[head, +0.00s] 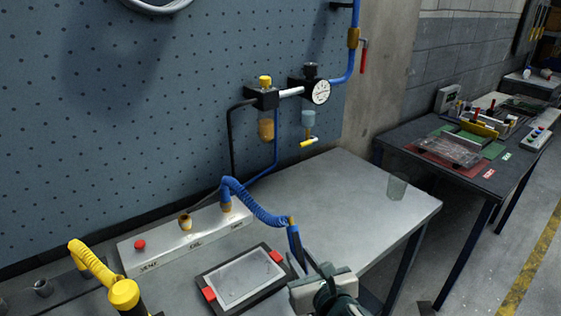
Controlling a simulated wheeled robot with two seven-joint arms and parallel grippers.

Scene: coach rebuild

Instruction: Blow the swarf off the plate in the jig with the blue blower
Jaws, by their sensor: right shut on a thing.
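The blue blower (295,244) is a slim blue tool at the end of a coiled blue hose (258,208). My right gripper (308,268) is shut on it just right of the jig, with the blower tilted. The jig (265,296) is a dark frame with red clamps, lying on the grey bench. The pale grey plate (240,279) sits inside it. Faint specks show on the plate, too small to tell clearly as swarf. The blower's lower end is partly hidden by my gripper. My left gripper is out of view.
A white labelled holder box (180,240) with a red button stands behind the jig. A yellow coiled hose tool (124,294) is at the left. A clear cup (397,186) stands near the bench's right edge. The bench (350,195) is bare between.

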